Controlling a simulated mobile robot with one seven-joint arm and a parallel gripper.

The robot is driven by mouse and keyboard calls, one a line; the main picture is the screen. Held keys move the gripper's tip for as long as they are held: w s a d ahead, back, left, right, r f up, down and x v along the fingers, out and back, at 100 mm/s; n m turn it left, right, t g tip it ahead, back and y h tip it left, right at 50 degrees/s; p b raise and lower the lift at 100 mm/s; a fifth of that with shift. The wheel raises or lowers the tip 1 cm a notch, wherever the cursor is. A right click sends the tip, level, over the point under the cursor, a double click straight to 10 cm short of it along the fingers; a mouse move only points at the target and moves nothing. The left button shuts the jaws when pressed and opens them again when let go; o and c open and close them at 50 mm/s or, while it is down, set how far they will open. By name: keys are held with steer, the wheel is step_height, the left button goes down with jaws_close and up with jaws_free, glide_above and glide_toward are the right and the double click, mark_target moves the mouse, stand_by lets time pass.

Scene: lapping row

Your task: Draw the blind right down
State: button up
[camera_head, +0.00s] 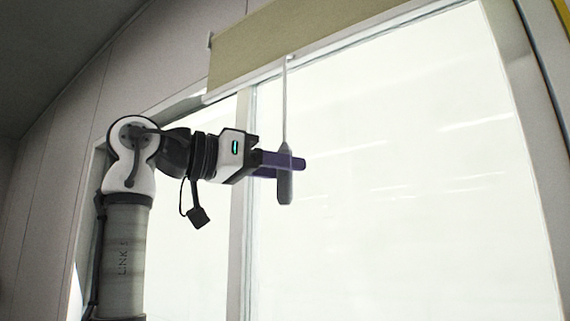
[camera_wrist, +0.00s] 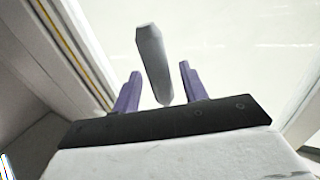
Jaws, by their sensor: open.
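The tan blind (camera_head: 290,35) is rolled mostly up, covering only a strip at the top of the window. A thin pale rod (camera_head: 285,100) hangs from its bottom bar and ends in a grey handle (camera_head: 285,185). My gripper (camera_head: 285,162) has its purple fingers at the upper part of the handle. In the wrist view the grey handle (camera_wrist: 152,60) stands between the two open fingers (camera_wrist: 160,88), with a gap showing on each side.
A large bright window (camera_head: 410,170) fills the area behind the handle. A vertical frame bar (camera_head: 240,200) runs down left of the handle. Free room lies below and right of the handle in front of the glass.

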steer(key=shift+w+d, duration=0.25)
steer(key=shift+d, duration=0.25)
jaws_close()
